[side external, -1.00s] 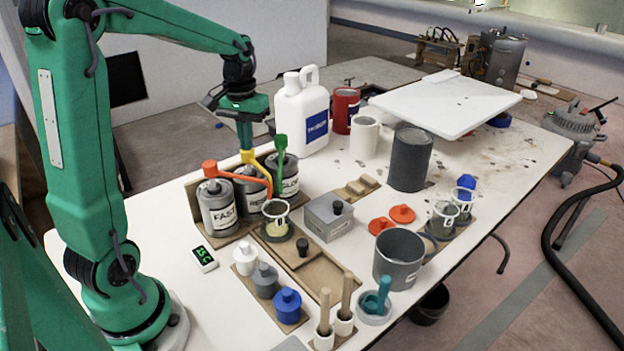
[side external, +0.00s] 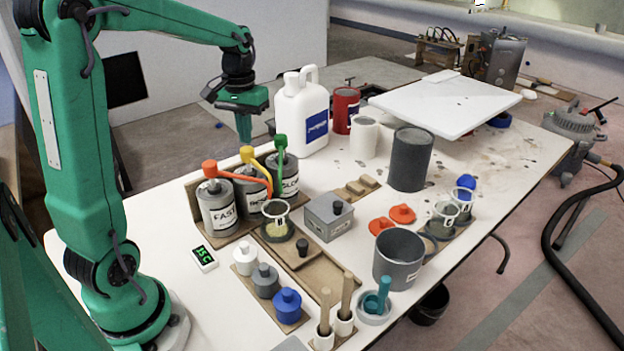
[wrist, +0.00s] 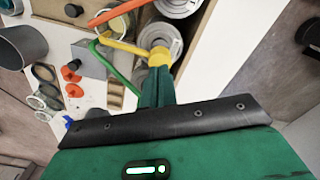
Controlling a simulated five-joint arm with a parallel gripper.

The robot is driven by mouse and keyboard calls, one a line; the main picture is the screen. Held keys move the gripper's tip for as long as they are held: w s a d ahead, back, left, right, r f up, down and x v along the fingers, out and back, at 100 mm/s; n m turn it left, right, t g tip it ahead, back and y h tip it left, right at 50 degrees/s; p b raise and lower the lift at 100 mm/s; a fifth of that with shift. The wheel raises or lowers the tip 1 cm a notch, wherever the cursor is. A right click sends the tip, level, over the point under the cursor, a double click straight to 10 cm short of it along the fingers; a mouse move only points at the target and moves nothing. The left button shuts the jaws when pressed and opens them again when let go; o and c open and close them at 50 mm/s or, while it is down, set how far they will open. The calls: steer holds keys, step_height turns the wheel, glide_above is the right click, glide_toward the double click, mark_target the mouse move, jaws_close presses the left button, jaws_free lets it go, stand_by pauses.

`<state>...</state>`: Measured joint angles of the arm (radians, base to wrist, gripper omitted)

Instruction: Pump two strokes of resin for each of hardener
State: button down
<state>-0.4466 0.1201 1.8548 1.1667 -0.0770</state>
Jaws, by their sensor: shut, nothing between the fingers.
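Three grey pump cans stand in a row: FAST (side external: 217,215) with an orange pump, a middle can (side external: 248,197) with a yellow pump, its label partly hidden, and a can labelled SLOW (side external: 285,180) with a green pump. The yellow pump head (side external: 247,154) stands raised; it also shows in the wrist view (wrist: 157,58). My gripper (side external: 244,140) is shut and empty, fingers pointing down just above the yellow head, with a small gap apparent. A clear cup (side external: 276,226) with pale yellow liquid sits below the spouts.
A small display reading green characters (side external: 202,257) lies left of the cup. A grey box (side external: 328,217) stands right of it. White, grey and blue lidded pots (side external: 265,281) stand in front. A white jug (side external: 301,115) stands close behind the pumps.

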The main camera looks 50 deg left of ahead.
mark_target(247, 149)
steer(key=shift+f, duration=1.95)
stand_by(0.3)
steer(key=shift+r, duration=1.95)
steer(key=shift+f, duration=2.1)
steer(key=shift+r, duration=2.1)
steer(key=shift+f, duration=0.3)
